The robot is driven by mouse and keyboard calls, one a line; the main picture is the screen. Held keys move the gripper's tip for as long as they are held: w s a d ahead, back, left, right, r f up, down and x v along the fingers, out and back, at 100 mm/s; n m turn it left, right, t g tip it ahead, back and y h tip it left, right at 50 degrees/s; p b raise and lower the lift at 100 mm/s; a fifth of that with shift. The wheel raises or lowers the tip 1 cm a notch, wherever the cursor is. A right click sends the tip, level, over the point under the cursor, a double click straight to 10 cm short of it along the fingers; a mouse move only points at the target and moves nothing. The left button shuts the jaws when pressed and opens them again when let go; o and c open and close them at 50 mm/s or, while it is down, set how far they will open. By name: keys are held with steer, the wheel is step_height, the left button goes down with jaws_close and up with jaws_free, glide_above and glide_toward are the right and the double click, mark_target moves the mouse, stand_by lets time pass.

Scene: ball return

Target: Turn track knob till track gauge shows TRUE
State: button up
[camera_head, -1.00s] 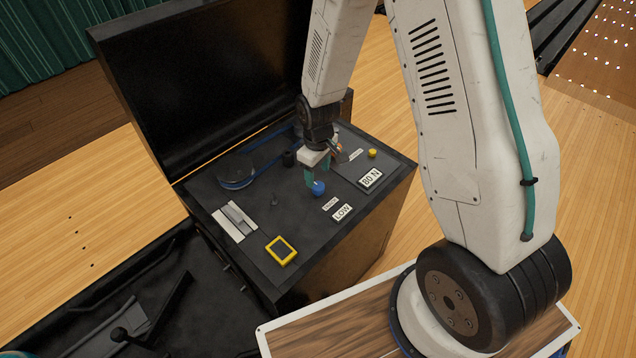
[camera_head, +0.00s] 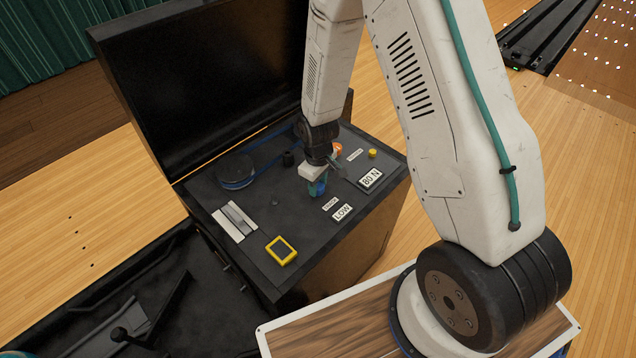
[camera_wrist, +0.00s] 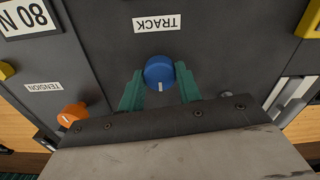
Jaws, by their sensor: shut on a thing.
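The blue track knob (camera_wrist: 159,73) sits between the two green fingers of my gripper (camera_wrist: 160,88) in the wrist view. The fingers are shut on it from both sides, and its white mark points toward my wrist. In the head view my gripper (camera_head: 317,186) is down at the panel and mostly covers the knob. The TRACK label (camera_wrist: 161,24) appears upside down beyond the knob. The track gauge (camera_head: 342,212) reads LOW in the head view.
An orange tension knob (camera_wrist: 72,113) and a gauge reading 80 N (camera_head: 370,178) are nearby. A yellow button (camera_head: 372,153), a yellow-framed device (camera_head: 281,251) and white-grey strips (camera_head: 235,223) are on the panel. The raised black lid (camera_head: 205,75) stands behind.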

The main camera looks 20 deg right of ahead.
steer(key=shift+m, duration=0.4)
steer(key=m, duration=0.4)
steer(key=shift+m, duration=2)
steer(key=o, duration=1)
steer(key=shift+r, duration=3.9)
